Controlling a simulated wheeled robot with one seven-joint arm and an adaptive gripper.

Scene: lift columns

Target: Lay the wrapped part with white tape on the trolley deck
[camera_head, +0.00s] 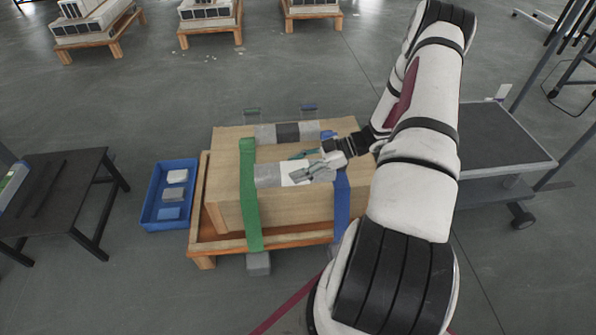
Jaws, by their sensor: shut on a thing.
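The wrapped part with white tape (268,175) is a grey bar with a white band near its middle. It lies along the front of the top of a wooden box, between a green strap and a blue strap. My gripper (304,174) is shut on it at the white band, reaching in from the right. The fingers and wrist hide part of its right half. I cannot tell whether it touches the box top. The trolley deck (505,145) is a dark flat surface at the right, partly hidden behind my arm.
Another wrapped part with a dark band (287,132) lies behind on the wooden box (227,160). The green strap (249,200) and blue strap (342,200) stand close by. A blue bin (153,216) and a black table (60,185) are left. The visible deck is clear.

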